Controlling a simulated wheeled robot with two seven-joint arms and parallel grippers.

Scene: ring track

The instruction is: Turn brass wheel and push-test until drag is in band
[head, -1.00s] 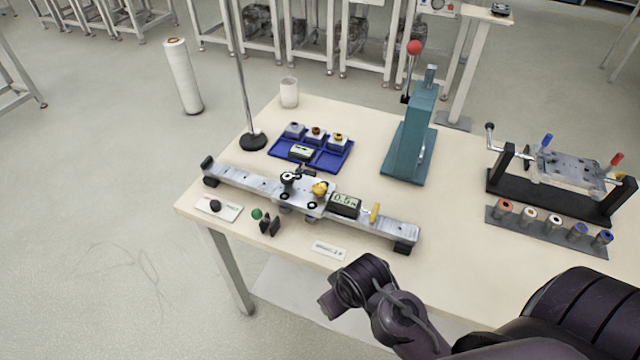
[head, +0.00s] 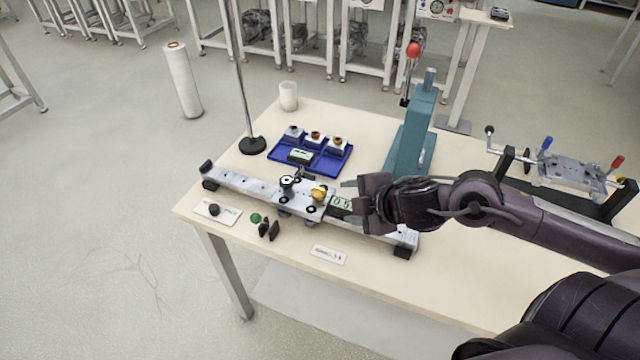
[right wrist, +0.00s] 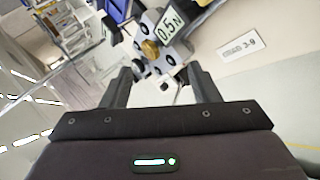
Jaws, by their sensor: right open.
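The brass wheel (head: 319,193) sits on the silver carriage (head: 291,204) of the rail (head: 240,180) on the table. It also shows in the right wrist view (right wrist: 150,48), ahead of the fingers. The force display (head: 341,203) beside it reads 0.5 N in the right wrist view (right wrist: 169,23); my gripper partly covers it in the head view. My right gripper (head: 352,203) is open and empty, just right of the wheel, over the display end of the rail. Its two fingers show apart in the right wrist view (right wrist: 162,80). My left gripper is out of view.
A blue tray (head: 326,169) with small parts lies behind the rail. A teal press (head: 415,130) stands behind my right arm. A black stand (head: 252,144) is at the back left. A label card (head: 328,254) lies in front; the table's front right is clear.

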